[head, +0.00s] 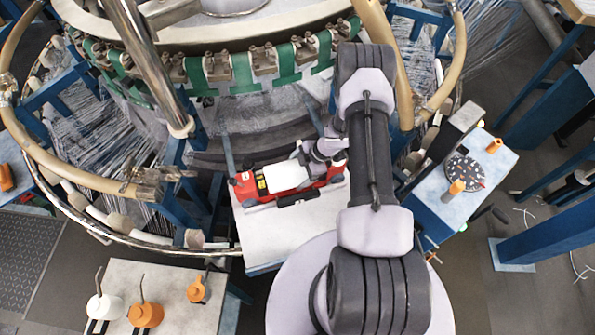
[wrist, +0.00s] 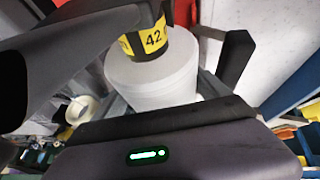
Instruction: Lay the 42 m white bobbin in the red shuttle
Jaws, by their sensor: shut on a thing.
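The red shuttle (head: 244,190) lies on a pale table in front of the loom in the head view. The white bobbin (head: 287,177) shows over the shuttle's middle, lying roughly along it; I cannot tell whether it rests inside or hangs just above. In the wrist view the white bobbin (wrist: 150,82) has a black end with a yellow band marked 42. My gripper (head: 309,162) is at the bobbin's right part, its fingers mostly hidden in the head view. In the wrist view dark fingers stand on both sides of the bobbin, shut on it.
The loom's ring rail (head: 75,190) curves close behind and left of the pale table (head: 300,222). A front-left table (head: 190,318) holds white and orange pieces. A right-hand bench (head: 425,203) carries a dark disc (head: 464,173) and orange pieces. Blue frame members stand at right.

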